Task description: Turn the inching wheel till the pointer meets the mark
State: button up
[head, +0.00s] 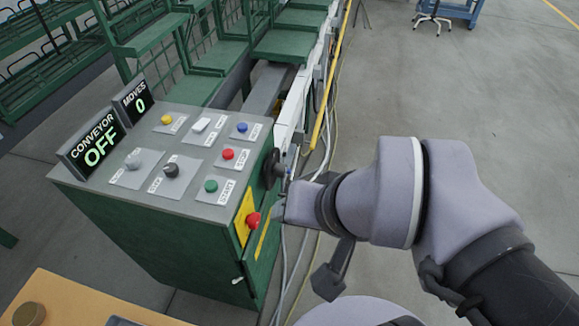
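A black wheel (269,169) with a dark handle stands on the right side face of the green control cabinet (150,235), seen nearly edge-on in the head view. It looks like the inching wheel. I cannot make out a pointer or a mark. My gripper (284,207) is at the end of the grey arm, just below and right of the wheel and close to the cabinet's right side. Its fingers are too small and too hidden to tell open from shut, or whether they touch anything.
A red mushroom button (253,219) on a yellow plate sits left of my gripper. The cabinet top carries coloured buttons, knobs and displays reading CONVEYOR OFF (96,145) and MOVES 0 (137,103). Cables (283,270) run down beside the cabinet.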

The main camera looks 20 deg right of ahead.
aim_at(274, 169)
jog(key=i+l+z, duration=0.15)
jog(key=i+z, duration=0.15)
jog(key=z, duration=0.15)
jog(key=i+z, duration=0.4)
jog(key=k+l, duration=0.05)
jog(key=k, duration=0.05)
